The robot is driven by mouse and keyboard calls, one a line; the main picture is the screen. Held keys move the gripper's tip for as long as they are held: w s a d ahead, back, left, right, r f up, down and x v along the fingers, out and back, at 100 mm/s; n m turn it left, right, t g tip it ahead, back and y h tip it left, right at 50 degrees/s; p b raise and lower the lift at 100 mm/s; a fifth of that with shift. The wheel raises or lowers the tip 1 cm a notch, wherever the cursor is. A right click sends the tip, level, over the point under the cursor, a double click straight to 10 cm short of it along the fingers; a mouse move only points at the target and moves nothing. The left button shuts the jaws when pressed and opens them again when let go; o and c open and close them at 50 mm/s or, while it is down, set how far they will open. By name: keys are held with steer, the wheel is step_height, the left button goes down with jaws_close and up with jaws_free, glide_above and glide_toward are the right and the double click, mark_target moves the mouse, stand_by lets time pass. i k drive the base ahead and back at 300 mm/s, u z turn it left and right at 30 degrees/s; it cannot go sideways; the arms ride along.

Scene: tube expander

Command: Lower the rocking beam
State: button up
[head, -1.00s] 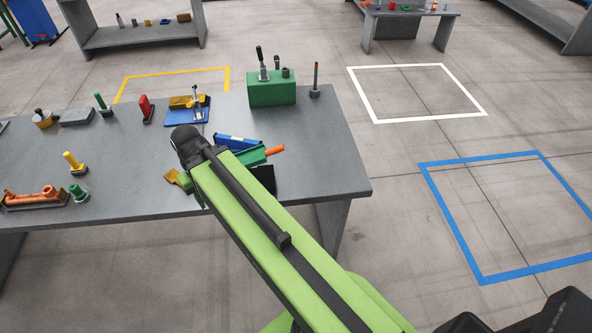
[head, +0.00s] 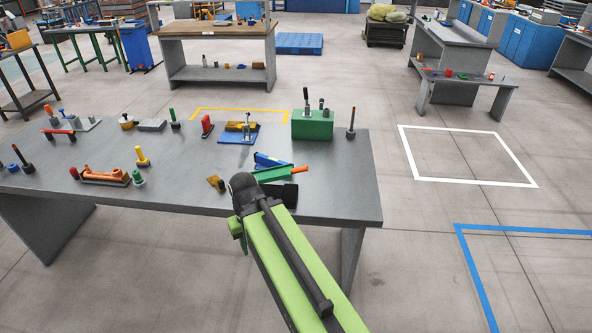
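My green arm reaches over the front edge of the grey table (head: 330,190). Its dark wrist joint (head: 243,187) is above that edge, and I cannot make out my gripper's fingers beyond it. A blue base with a yellow block and an upright pale post (head: 240,131) stands at the back of the table, beyond my arm. It may carry the rocking beam, but it is too small to tell. To its right is a green box with upright dark levers (head: 312,124). I cannot tell for sure which part is the rocking beam.
Near my wrist lie a blue tray (head: 272,160), a green tray with an orange end (head: 275,174), a black piece (head: 284,194) and a small yellow piece (head: 215,182). Several small fixtures fill the table's left half.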

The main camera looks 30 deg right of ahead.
mark_target(276, 173)
steer(key=u, duration=0.3)
steer(key=i, duration=1)
steer(key=z, duration=0.1)
